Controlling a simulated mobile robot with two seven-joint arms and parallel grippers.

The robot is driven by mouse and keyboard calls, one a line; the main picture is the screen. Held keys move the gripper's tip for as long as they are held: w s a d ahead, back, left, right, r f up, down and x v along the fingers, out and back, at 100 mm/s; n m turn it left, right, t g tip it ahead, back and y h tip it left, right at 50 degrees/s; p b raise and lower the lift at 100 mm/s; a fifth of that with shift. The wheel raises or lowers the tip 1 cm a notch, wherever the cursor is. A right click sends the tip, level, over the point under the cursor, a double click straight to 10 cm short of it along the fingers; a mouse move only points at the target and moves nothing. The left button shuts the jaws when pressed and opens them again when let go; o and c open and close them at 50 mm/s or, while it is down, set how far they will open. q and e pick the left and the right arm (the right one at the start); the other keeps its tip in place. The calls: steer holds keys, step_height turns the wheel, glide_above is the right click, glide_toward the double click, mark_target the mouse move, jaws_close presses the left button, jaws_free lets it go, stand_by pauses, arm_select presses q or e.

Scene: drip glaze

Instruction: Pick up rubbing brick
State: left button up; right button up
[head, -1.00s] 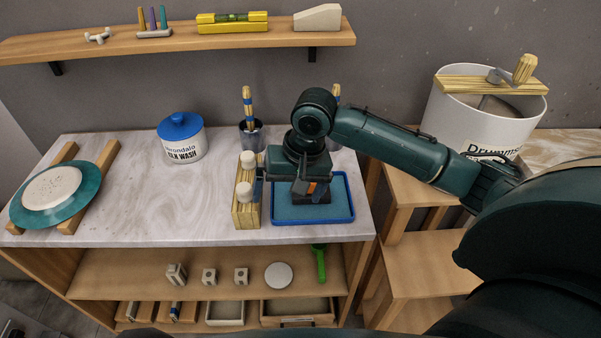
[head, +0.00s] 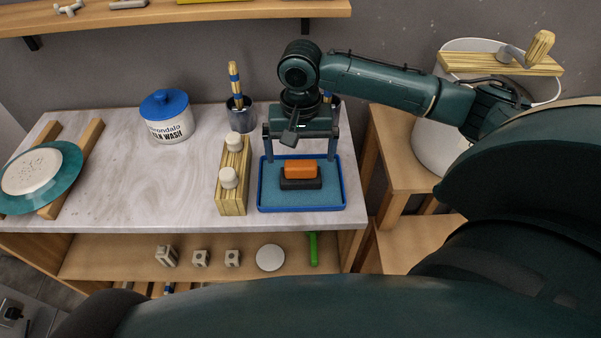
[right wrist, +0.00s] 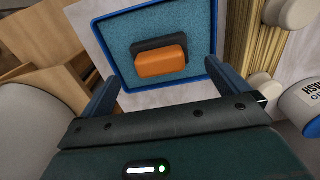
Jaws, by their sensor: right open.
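The rubbing brick (head: 300,175) is a small block with an orange upper part and a dark grey lower part. It lies on the blue sponge-like surface of a blue-rimmed tray (head: 262,190) at the right end of the worktop. My right gripper (head: 302,158) is open and empty, behind the brick in the head view, its fingers spread wider than the brick. In the right wrist view the brick (right wrist: 160,58) lies beyond the open right gripper (right wrist: 166,82), between the lines of its two fingers, apart from both. My left gripper is not in view.
A wooden block with white knobs (head: 234,185) stands close left of the tray. Tool cups (head: 240,118) stand behind, and a blue-lidded jar (head: 167,118) stands further left. A teal plate (head: 65,165) rests on wooden bars. The middle worktop is clear.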

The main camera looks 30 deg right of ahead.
mark_target(301, 163)
steer(key=shift+f, duration=2.8)
steer(key=shift+c, duration=0.2)
steer(key=shift+w, duration=0.1)
steer(key=c, duration=1.1)
